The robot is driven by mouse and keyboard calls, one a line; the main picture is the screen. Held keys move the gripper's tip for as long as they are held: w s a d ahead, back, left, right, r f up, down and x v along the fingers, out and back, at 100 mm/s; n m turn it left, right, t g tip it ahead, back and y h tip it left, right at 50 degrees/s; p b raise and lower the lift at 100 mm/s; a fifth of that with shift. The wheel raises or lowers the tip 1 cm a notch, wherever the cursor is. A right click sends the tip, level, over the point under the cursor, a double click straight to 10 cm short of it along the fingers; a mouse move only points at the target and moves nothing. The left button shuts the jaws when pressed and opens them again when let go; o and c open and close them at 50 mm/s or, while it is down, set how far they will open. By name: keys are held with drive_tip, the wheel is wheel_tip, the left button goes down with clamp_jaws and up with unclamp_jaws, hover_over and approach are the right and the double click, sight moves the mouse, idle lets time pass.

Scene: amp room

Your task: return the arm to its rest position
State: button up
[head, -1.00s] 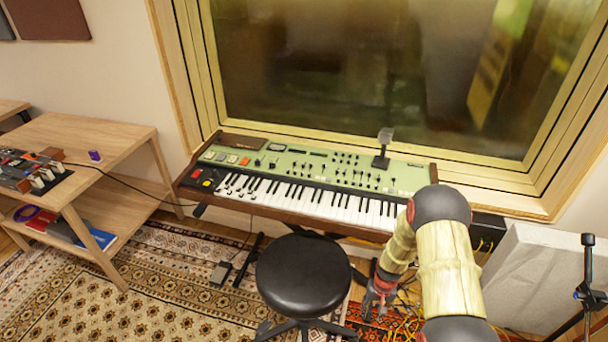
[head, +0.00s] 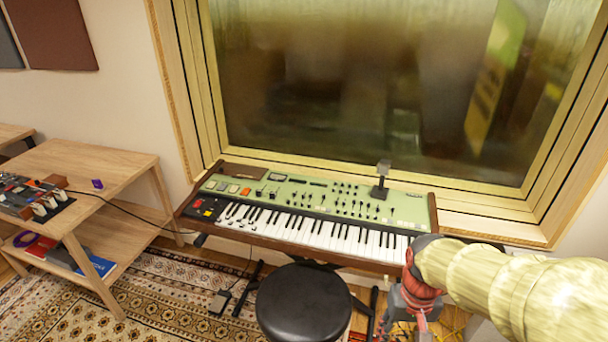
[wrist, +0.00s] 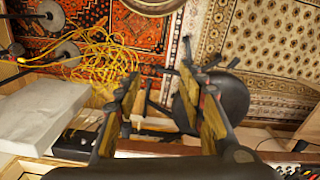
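My arm (head: 490,285) comes in from the right edge of the head view and bends near the right end of the keyboard. My gripper (head: 418,330) hangs below that bend, low in the picture and right of the stool; its tips are small or cut off there. In the wrist view my gripper (wrist: 166,88) shows two fingers spread well apart. Nothing is held between them; the floor and part of the stool show beyond.
A green keyboard (head: 325,199) stands under the window. A black stool (head: 303,302) is before it; it also shows in the wrist view (wrist: 226,97). Yellow cables (wrist: 100,50) lie on the rug, near a pale grey block (wrist: 38,115). A wooden shelf (head: 110,165) stands left.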

drive_tip(key=s+a+r+t+p, duration=0.1)
drive_tip(key=s+r+t, duration=0.2)
drive_tip(key=r, duration=0.5)
drive_tip(key=s+r+t+p, duration=0.1)
drive_tip(key=s+r+t, duration=0.1)
drive_tip(key=r, duration=0.7)
drive_tip(key=shift+s+a+n+t, duration=0.4)
drive_tip(key=shift+s, duration=0.4)
